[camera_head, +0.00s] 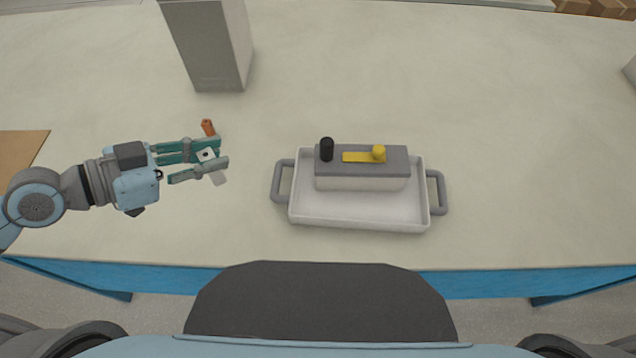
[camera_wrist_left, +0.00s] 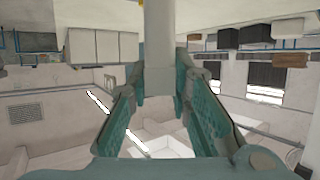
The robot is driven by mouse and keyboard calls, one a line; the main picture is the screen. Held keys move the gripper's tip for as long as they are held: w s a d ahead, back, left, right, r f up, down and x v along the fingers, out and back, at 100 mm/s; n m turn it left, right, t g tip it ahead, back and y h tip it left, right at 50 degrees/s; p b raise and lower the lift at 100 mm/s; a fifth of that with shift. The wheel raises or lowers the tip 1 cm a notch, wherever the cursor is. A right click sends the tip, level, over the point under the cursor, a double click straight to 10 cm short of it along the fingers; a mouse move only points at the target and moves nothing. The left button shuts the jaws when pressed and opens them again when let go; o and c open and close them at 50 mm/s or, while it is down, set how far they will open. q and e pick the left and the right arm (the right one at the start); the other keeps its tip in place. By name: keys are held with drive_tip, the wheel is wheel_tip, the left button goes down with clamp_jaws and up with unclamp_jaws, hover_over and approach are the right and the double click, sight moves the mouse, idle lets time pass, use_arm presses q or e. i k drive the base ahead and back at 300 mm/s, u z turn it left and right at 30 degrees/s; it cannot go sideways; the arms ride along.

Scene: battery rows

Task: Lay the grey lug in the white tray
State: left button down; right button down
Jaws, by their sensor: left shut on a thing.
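My left gripper (camera_head: 217,156) is shut on the grey lug (camera_head: 218,178), a pale flat piece with a hole near its upper end. It is held to the left of the tray, apart from it. In the left wrist view the lug (camera_wrist_left: 159,40) is a pale bar between the finger pads, running up out of the picture. The white tray (camera_head: 350,218) has grey handles and sits on the table at the centre. A grey-topped battery block (camera_head: 360,183) stands in its rear part, with one black and one yellow post and a yellow strip. My right gripper is not in view.
A small orange piece (camera_head: 208,128) is just behind my left gripper. A tall grey box (camera_head: 212,50) stands at the back left. A brown board (camera_head: 20,150) lies at the left edge. The tray's front part is empty, and the table (camera_head: 520,150) right of it is clear.

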sight(392, 215)
drive_tip(key=u, duration=1.4)
drive_tip(key=k, duration=1.75)
drive_tip(key=z, duration=2.1)
drive_tip(key=i, duration=0.5)
drive_tip(key=u, duration=0.1)
